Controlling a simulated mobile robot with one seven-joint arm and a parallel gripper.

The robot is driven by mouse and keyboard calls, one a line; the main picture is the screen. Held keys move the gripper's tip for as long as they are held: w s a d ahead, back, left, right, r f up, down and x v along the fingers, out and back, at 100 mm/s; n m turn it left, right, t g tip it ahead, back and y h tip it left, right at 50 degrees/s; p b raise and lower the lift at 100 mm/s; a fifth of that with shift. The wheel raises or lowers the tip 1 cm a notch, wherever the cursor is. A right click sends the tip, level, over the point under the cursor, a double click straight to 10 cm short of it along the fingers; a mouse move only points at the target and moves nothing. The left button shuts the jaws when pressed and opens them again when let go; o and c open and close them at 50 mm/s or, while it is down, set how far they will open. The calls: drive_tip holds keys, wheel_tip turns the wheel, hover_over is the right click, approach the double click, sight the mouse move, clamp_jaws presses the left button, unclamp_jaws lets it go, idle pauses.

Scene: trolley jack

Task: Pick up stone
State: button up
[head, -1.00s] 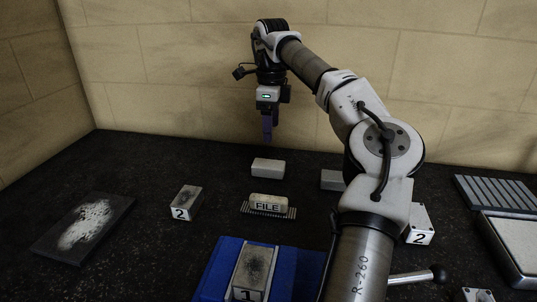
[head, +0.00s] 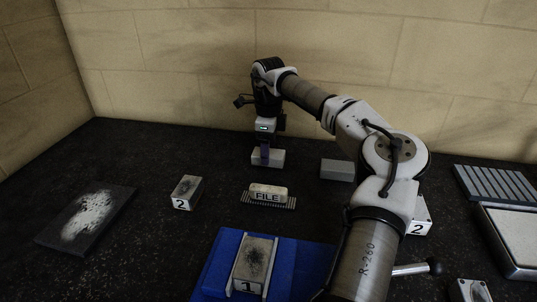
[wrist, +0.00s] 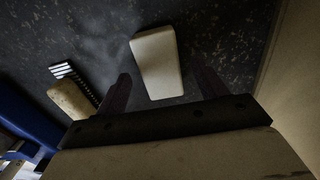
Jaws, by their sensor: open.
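A pale block (head: 277,160), which looks like the stone, lies on the dark table near the back wall. My gripper (head: 265,158) points down over it, its fingers overlapping the block in the head view. In the wrist view the pale block (wrist: 157,62) shows ahead between the two spread, dark purple fingers, with nothing held. My gripper is open. Whether a finger touches the block cannot be told.
A block marked FILE (head: 268,191) rests on a ridged strip in front. A grey block (head: 337,170) stands to the right, partly behind my arm. A block marked 2 (head: 187,191) and a dusty slab (head: 87,220) lie left. A blue tray (head: 215,265) holds block 1.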

drive_tip(key=shift+f, duration=1.2)
drive_tip(key=c, duration=1.1)
drive_tip(key=shift+c, duration=0.2)
wheel_tip(320, 180, up, 20)
drive_tip(key=b, duration=0.1)
